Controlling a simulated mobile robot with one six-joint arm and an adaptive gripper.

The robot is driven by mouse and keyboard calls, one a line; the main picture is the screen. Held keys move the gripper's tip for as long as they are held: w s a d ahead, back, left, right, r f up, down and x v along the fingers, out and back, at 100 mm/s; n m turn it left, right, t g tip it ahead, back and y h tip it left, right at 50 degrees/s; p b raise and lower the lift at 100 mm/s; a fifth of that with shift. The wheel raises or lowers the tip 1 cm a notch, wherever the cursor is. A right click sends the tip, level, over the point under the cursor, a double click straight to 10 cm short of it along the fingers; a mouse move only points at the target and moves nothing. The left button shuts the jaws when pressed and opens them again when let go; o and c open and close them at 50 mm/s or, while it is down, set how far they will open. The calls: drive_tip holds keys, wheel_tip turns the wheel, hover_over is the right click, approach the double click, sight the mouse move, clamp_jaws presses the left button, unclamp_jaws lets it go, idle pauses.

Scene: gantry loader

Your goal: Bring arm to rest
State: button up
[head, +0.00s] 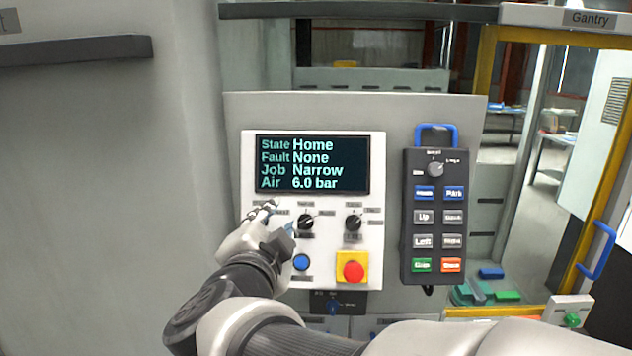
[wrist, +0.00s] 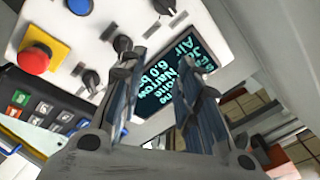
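My gripper (head: 278,220) is in front of the left part of the white control panel (head: 255,145). In the wrist view my gripper (wrist: 156,72) has its two fingers apart, with nothing between them but the view of the screen behind. The screen (head: 313,164) reads State Home, Fault None, Job Narrow, Air 6.0 bar. My arm reaches in from the bottom of the head view and covers the panel's lower left corner. I cannot tell whether a fingertip touches the panel or a knob.
The panel carries dark knobs (head: 353,222), a blue button (head: 301,262) and a red stop button (head: 354,271) on yellow. A dark pendant (head: 434,215) hangs to the right. A yellow-framed door with a blue handle (head: 597,250) stands farther right. A plain grey wall (head: 90,200) fills the left.

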drive_tip(key=s+d+f+n+g, duration=0.5)
drive_tip(key=s+d+f, duration=0.4)
drive_tip(key=s, duration=0.3)
drive_tip(key=s+d+f+n+g+b, duration=0.1)
drive_tip(key=s+d+f+n+g, duration=0.5)
drive_tip(key=s+d+f, duration=0.3)
drive_tip(key=s+d, duration=0.3)
drive_tip(key=s, duration=0.1)
drive_tip(key=shift+s+d+f+n+g+y, duration=0.2)
drive_tip(key=shift+s+f+n+g+y, duration=0.1)
drive_tip(key=shift+f, duration=0.1)
